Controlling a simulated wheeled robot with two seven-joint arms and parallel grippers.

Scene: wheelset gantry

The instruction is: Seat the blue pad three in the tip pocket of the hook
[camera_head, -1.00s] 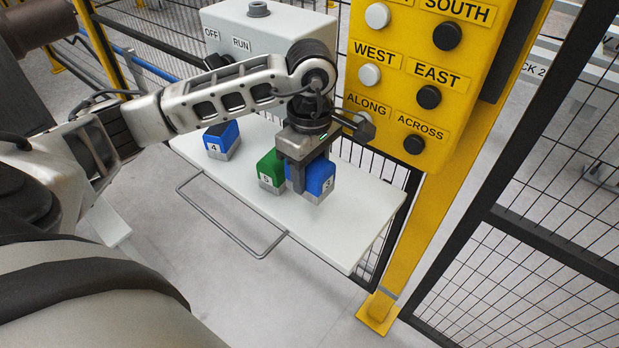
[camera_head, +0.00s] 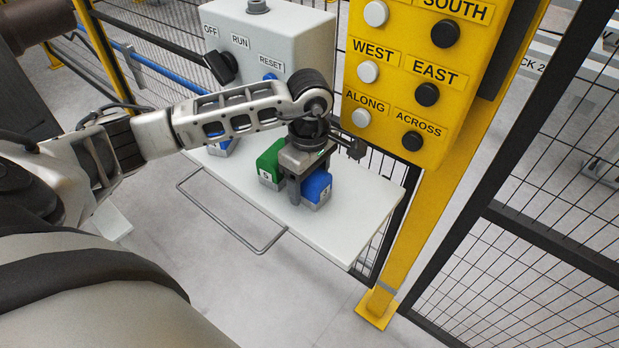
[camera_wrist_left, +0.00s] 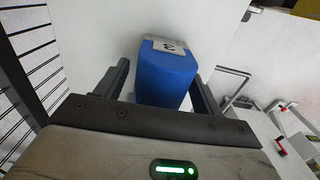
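The blue pad three (camera_head: 317,187) stands on the white shelf (camera_head: 345,232), its number facing the front. It also shows in the left wrist view (camera_wrist_left: 166,75), between the two fingers. My left gripper (camera_head: 300,188) is above the pad, pointing down, with one finger on each side of it. In the left wrist view the gripper (camera_wrist_left: 163,88) looks open, with a narrow gap between the left finger and the pad; on the right I cannot tell whether finger and pad touch. The hook and its tip pocket are not in view. My right gripper is not in view.
A green pad numbered 5 (camera_head: 269,162) stands close beside pad three. Another blue pad (camera_head: 222,147) is partly hidden behind my arm. A grey control box (camera_head: 295,45) and a yellow button post (camera_head: 405,90) rise behind the shelf. The shelf's front right is clear.

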